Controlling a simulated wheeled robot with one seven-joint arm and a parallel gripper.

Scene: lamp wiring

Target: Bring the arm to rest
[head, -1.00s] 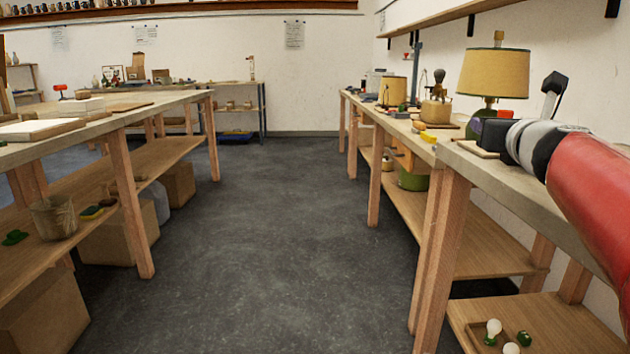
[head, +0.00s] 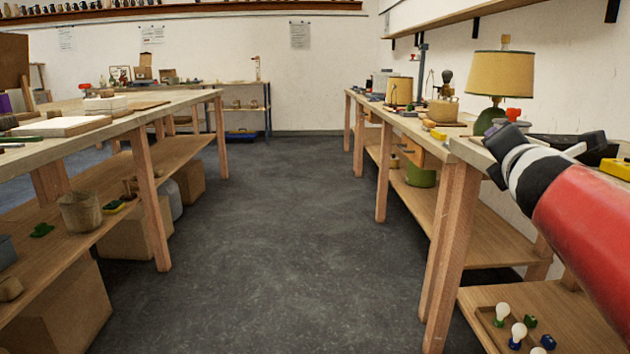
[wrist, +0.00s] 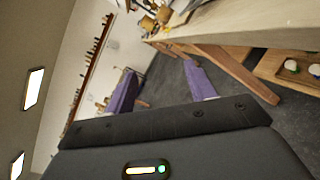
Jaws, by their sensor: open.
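My gripper shows in the wrist view (wrist: 160,90), with its two purple fingers spread apart and nothing between them. In that view the room appears turned on its side, with a workbench at the upper right. In the head view my red arm reaches in from the right edge, over or beside the right bench. Its dark end is beside the lamp base; I cannot make out the fingertips there.
A lamp with a yellow shade (head: 501,74) stands on the right bench (head: 468,150). Bulbs (head: 502,312) sit on a low shelf below. The left bench (head: 95,127) carries boards and boxes. The grey floor (head: 270,230) between the benches is clear.

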